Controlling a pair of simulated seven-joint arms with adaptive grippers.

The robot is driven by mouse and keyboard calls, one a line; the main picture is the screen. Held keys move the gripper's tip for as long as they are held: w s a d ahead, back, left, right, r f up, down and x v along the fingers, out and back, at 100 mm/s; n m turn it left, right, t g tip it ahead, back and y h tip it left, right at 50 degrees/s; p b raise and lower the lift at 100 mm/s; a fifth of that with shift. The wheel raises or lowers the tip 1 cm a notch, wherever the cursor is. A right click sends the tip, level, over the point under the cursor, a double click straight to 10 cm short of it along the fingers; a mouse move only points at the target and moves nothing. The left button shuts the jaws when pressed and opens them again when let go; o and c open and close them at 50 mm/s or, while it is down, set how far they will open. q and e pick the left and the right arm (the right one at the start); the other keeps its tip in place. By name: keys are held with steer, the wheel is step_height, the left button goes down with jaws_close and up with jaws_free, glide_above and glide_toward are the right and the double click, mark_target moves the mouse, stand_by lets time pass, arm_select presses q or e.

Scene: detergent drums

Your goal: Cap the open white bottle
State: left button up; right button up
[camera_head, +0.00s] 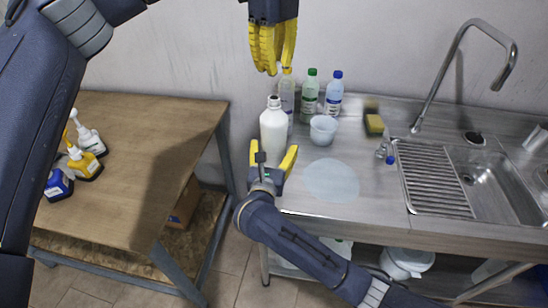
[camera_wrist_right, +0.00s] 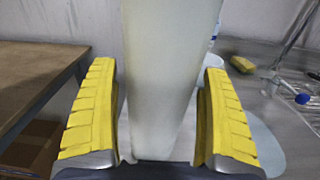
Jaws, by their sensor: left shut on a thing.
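The open white bottle (camera_head: 273,132) stands upright near the counter's left edge, its dark mouth uncovered. In the right wrist view, the white bottle (camera_wrist_right: 160,80) rises between the yellow fingers. My right gripper (camera_head: 272,158) is open around its lower part, with a visible gap beside the right finger. My left gripper (camera_head: 273,68) hangs above the bottle, pointing down, apart from it. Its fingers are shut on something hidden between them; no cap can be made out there.
Behind the white bottle stand a clear bottle (camera_head: 286,98), a green-capped bottle (camera_head: 309,100) and a blue-capped bottle (camera_head: 334,98). A wooden table (camera_head: 140,150) holds drums at left.

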steer(key=c, duration=1.4)
arm_select(q)
glide_above(274, 109)
steer(key=w, duration=0.1)
steer(key=shift+w+f, duration=0.1)
steer(key=shift+f, duration=2.4)
arm_select(e)
steer(key=shift+o, duration=0.2)
arm_select(q)
steer(key=shift+f, duration=0.2)
steer(key=shift+f, duration=0.7)
steer(key=shift+f, duration=0.5)
